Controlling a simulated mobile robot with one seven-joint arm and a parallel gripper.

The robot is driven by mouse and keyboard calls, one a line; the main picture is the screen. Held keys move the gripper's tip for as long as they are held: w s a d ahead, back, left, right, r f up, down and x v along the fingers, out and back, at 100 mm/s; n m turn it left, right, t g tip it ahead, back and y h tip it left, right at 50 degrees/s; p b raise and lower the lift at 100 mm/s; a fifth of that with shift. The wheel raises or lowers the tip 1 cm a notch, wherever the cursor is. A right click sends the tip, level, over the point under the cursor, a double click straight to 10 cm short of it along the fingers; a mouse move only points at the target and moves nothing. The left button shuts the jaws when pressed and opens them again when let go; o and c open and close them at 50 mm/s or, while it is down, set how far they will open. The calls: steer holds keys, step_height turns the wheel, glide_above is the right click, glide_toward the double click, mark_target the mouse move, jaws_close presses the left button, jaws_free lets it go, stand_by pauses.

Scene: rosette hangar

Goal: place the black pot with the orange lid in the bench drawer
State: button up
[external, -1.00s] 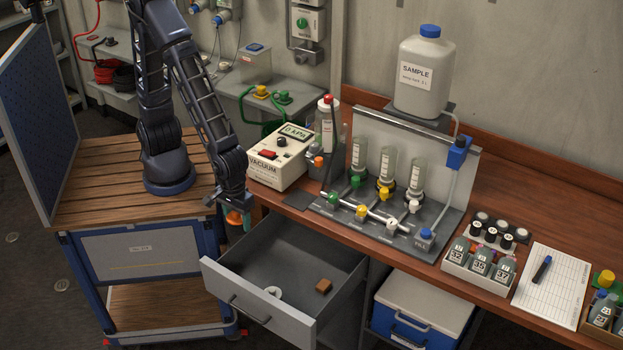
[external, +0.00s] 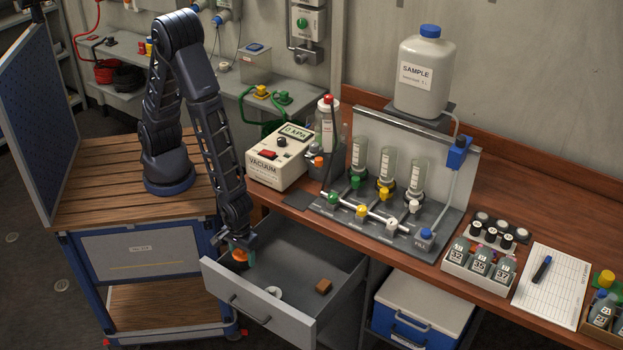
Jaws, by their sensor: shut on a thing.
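The black pot with the orange lid (external: 240,257) is small and partly hidden by the jaws. My gripper (external: 240,251) is shut on it at the left end of the bench drawer. The bench drawer (external: 312,305) is grey and pulled open below the bench top. The pot overlaps the drawer's left inside in the picture; I cannot tell whether it touches the drawer floor.
The bench top (external: 500,205) above carries a vacuum box (external: 272,167), a rack of tubes (external: 385,205) and a box of bottles (external: 478,262). A blue and white cooler (external: 420,305) stands right of the drawer. The drawer's middle has free room.

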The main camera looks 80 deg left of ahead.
steer(key=shift+f, duration=6.05)
steer(key=shift+f, duration=0.1)
steer(key=o, duration=1)
